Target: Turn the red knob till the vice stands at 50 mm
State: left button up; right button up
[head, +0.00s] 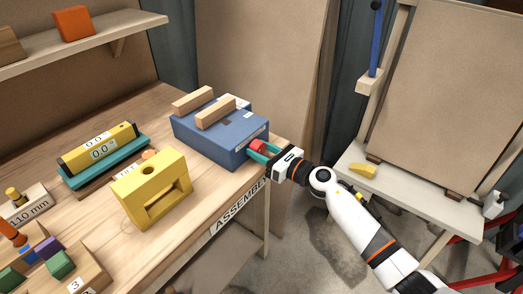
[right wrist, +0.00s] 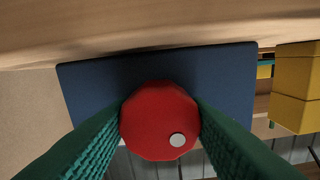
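The blue vice (head: 225,140) stands on the bench near its right end. Two light wooden jaws (head: 193,99) (head: 215,112) lie on top, roughly parallel with a gap between them. The red knob (head: 258,146) is on the vice's right side. My right gripper (head: 264,153) reaches it from the right. I cannot read any opening value on the vice. My left gripper is not in view.
A yellow block with a slot (head: 152,190) stands in front of the vice on the bench. A yellow level (head: 98,148) rests on a teal base further left. A small side table (head: 410,190) with a yellow piece stands to the right.

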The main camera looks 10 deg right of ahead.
jog(key=shift+c, duration=1.3)
jog(key=shift+m, duration=0.3)
jog(key=m+p, duration=0.2)
jog(key=m, duration=0.1)
jog(key=shift+r+m, duration=0.1)
jog(key=shift+m, duration=0.2)
jog(key=m+p, duration=0.2)
jog(key=m, duration=0.3)
jog(key=shift+m, duration=0.3)
jog(key=m+p, duration=0.2)
jog(key=m, duration=0.3)
jog(key=shift+p, duration=0.3)
jog(key=m+p, duration=0.1)
jog(key=m, duration=0.4)
jog(key=shift+p, duration=0.35)
